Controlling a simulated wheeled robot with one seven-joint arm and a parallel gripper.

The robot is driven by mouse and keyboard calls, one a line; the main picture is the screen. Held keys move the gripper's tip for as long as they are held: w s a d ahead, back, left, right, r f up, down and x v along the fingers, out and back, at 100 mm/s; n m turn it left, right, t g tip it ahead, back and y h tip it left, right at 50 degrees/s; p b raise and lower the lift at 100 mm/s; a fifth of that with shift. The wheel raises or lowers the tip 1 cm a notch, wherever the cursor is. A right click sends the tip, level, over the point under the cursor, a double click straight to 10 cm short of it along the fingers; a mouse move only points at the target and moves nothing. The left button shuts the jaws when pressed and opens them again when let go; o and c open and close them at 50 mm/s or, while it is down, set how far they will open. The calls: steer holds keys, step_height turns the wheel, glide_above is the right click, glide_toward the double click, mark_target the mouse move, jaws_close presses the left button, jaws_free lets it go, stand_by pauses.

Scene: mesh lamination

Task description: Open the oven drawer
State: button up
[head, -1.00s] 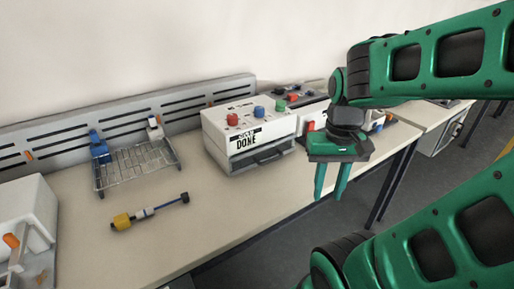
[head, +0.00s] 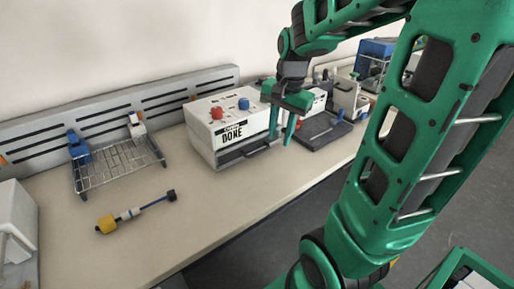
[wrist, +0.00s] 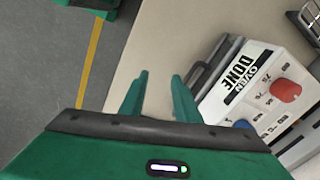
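In the wrist view the oven (wrist: 262,92) is at the right and the drawer handle (wrist: 207,72) lies just beyond the right fingertip. My gripper (head: 281,138) is open and empty at the oven's right front corner. In the wrist view the gripper (wrist: 158,75) shows its two fingers apart, with bench between them.
A wire rack (head: 118,168) and a roller with a yellow end (head: 106,224) lie left of the oven. A dark plate device (head: 323,130) stands right of it. The bench (head: 215,205) in front of the oven is clear.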

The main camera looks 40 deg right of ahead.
mark_target(258, 152)
steer(key=w+m, duration=0.3)
steer(key=w, duration=0.5)
steer(key=shift+m+t, duration=0.3)
steer(key=f, duration=0.3)
steer(key=w+f, duration=0.1)
steer(key=f, duration=0.3)
steer(key=w+f, duration=0.1)
steer(key=f, duration=0.3)
steer(key=shift+w+f, duration=0.15)
steer(key=shift+f, duration=0.05)
steer(key=shift+c, duration=0.2)
jaws_close()
